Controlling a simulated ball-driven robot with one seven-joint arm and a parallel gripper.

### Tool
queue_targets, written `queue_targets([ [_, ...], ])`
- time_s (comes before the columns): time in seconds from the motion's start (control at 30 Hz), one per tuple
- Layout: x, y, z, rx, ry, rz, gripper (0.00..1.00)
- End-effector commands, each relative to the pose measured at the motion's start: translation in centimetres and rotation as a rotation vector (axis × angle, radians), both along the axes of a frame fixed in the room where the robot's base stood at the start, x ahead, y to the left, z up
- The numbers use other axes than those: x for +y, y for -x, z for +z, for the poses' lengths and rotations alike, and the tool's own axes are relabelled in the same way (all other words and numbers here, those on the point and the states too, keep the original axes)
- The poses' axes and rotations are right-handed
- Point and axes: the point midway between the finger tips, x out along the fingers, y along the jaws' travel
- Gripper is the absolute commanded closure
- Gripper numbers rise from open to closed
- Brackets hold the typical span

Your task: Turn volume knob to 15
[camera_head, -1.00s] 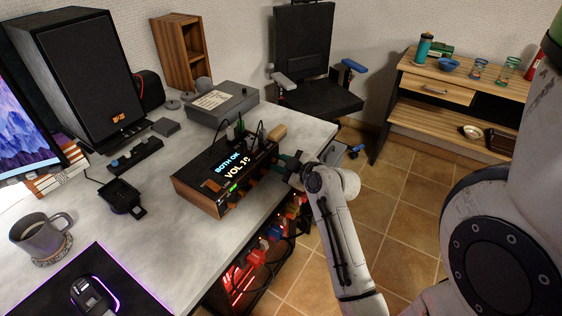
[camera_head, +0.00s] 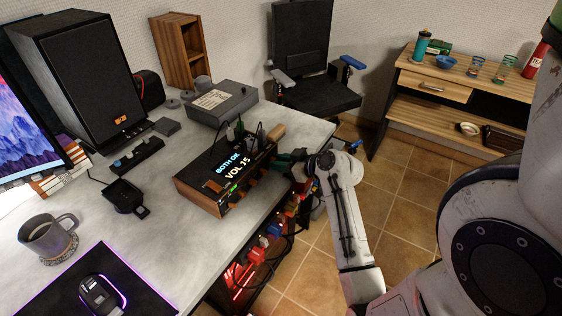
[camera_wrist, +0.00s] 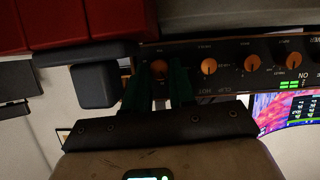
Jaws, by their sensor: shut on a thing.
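The wooden-sided audio unit (camera_head: 203,194) sits near the right edge of the desk. Its lit display (camera_head: 232,168) shows "BOTH ON" and below it a volume reading that looks like "VOL 15". My gripper (camera_head: 286,164) is at the far end of the unit's front panel. In the wrist view, its green fingers (camera_wrist: 158,80) stand on either side of an orange volume knob (camera_wrist: 157,67) and are shut on it. Other orange knobs (camera_wrist: 209,66) sit along the panel to the right. The gripped knob is partly hidden by the fingers.
A grey box (camera_head: 221,103) stands behind the unit, with cables on the unit's top. A speaker (camera_head: 84,75), a mug (camera_head: 45,236) and a mouse (camera_head: 98,295) are also on the desk (camera_head: 160,238). A chair (camera_head: 312,80) stands beyond. Tiled floor is clear at right.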

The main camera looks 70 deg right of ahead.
Motion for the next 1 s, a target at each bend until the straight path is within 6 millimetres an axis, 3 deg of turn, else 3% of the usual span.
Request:
queue_targets([
  [0.3, 0.0, 0.0, 0.0, -0.001, -0.003, 0.002, 1.0],
  [0.33, 0.0, 0.0, 0.0, -0.001, -0.003, 0.002, 0.74],
  [0.6, 0.0, 0.0, 0.0, 0.0, -0.001, 0.001, 0.5],
  [0.87, 0.0, 0.2, 0.0, 0.0, -0.001, 0.0, 0.5],
  [1.0, 0.3, 1.3, 0.5, -0.001, -0.001, -0.002, 0.5],
])
